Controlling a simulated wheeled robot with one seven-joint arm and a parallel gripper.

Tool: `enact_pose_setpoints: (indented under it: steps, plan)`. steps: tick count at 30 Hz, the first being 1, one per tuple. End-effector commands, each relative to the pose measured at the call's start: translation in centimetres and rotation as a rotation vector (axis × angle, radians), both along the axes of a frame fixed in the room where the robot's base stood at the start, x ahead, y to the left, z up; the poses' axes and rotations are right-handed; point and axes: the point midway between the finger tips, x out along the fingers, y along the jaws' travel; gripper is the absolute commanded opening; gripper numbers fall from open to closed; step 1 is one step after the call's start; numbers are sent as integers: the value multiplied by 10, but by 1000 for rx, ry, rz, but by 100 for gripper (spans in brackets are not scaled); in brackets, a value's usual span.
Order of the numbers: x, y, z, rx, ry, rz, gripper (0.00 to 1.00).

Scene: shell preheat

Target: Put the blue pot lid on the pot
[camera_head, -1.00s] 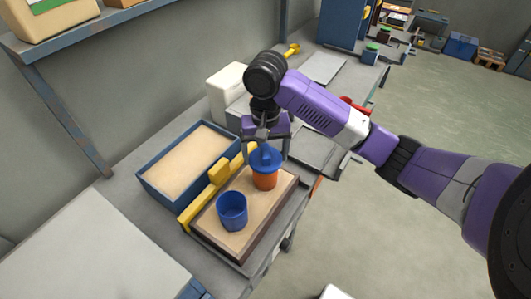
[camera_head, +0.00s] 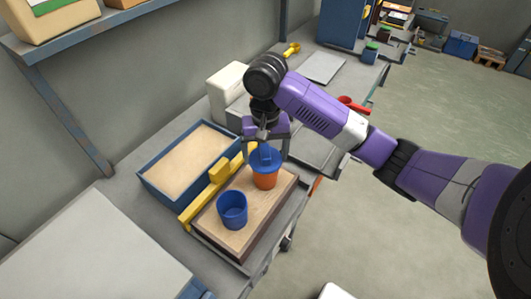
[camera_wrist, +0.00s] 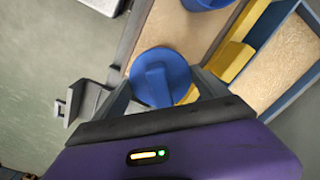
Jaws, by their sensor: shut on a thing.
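The blue lid (camera_head: 264,162) has a raised bar handle and a round rim. My gripper (camera_head: 265,154) is shut on the lid's handle, with the fingers pointing down. The lid is over the orange pot (camera_head: 265,181), which stands on the wooden board, and covers its opening in the head view. I cannot tell whether the lid rests on the rim or is just above it. In the wrist view, the lid (camera_wrist: 160,76) is between my fingers and hides the orange pot. An open blue pot (camera_head: 232,211) stands on the board in front of the orange one.
The wooden board (camera_head: 222,236) has a yellow rail (camera_head: 203,203) along its left side. A blue-walled tray (camera_head: 158,193) with a tan filling lies left of the rail. A white box (camera_head: 226,88) stands behind. Open floor lies to the right.

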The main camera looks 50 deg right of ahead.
Motion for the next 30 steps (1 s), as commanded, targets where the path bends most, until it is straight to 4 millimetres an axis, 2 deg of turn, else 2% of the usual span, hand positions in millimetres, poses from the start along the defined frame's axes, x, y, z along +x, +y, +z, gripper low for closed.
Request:
enact_pose_setpoints:
  steps: [17, 18, 19, 30]
  plan:
    - [0, 0, -11, 1, 0, 0, 44]
    - [0, 0, -11, 1, 0, 0, 86]
    - [0, 0, -11, 1, -1, 0, 92]
    - [0, 0, -9, 0, 0, 0, 93]
